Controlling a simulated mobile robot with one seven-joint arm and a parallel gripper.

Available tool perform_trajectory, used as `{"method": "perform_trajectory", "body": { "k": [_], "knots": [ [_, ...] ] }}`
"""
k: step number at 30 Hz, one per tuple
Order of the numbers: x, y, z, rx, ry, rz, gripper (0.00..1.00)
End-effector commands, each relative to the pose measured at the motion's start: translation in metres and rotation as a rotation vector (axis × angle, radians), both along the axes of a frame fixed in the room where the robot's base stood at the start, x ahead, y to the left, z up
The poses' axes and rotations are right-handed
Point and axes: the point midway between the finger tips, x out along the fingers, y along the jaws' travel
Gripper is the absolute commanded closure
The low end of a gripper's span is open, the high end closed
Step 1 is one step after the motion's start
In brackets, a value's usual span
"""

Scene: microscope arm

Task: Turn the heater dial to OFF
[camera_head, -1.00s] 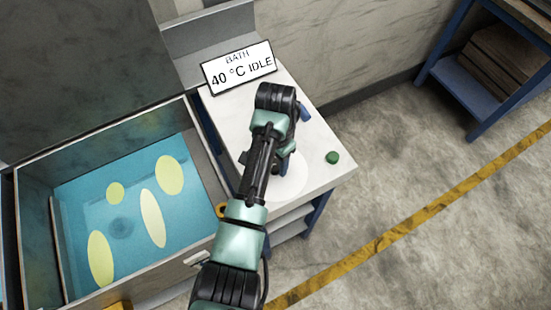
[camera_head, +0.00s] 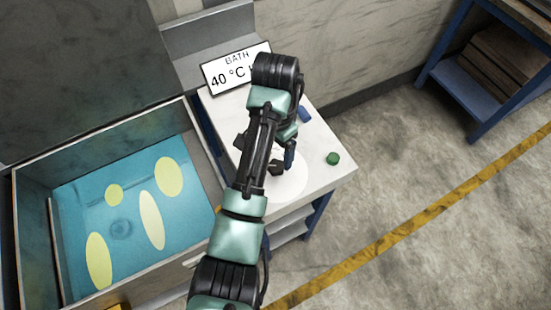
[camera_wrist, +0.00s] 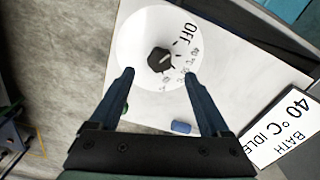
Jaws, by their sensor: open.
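The heater dial is a black knob (camera_wrist: 161,60) on a white round plate (camera_wrist: 135,40) in the wrist view. OFF is printed at the plate's upper right in that view, with smaller temperature marks at its right and lower right. The knob's exact setting is too small to tell. In the head view the knob (camera_head: 277,168) shows just beside my gripper's finger, with the white plate (camera_head: 292,187) around it. My gripper (camera_wrist: 158,73) is open and empty, its two fingertips apart on either side of the knob's lower edge in the wrist view. Contact cannot be told.
A sign (camera_head: 228,72) reading BATH 40 °C stands behind, partly covered by my arm; the wrist view shows IDLE. A blue object (camera_head: 305,114) and a green one (camera_head: 333,158) sit on the white top. The water bath (camera_head: 70,220) is at left.

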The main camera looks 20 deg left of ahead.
Motion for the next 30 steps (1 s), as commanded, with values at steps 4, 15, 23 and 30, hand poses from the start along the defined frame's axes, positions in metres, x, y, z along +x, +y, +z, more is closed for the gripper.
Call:
{"method": "perform_trajectory", "body": {
  "k": [4, 15, 23, 30],
  "knots": [
    [0.000, 0.000, 0.039, -0.001, 0.000, 0.000, 0.19],
    [0.000, 0.000, 0.069, -0.001, 0.000, 0.000, 0.19],
    [0.000, 0.000, 0.069, -0.001, 0.000, 0.000, 0.19],
    [0.000, 0.000, 0.069, -0.001, 0.000, 0.000, 0.19]
  ]
}}
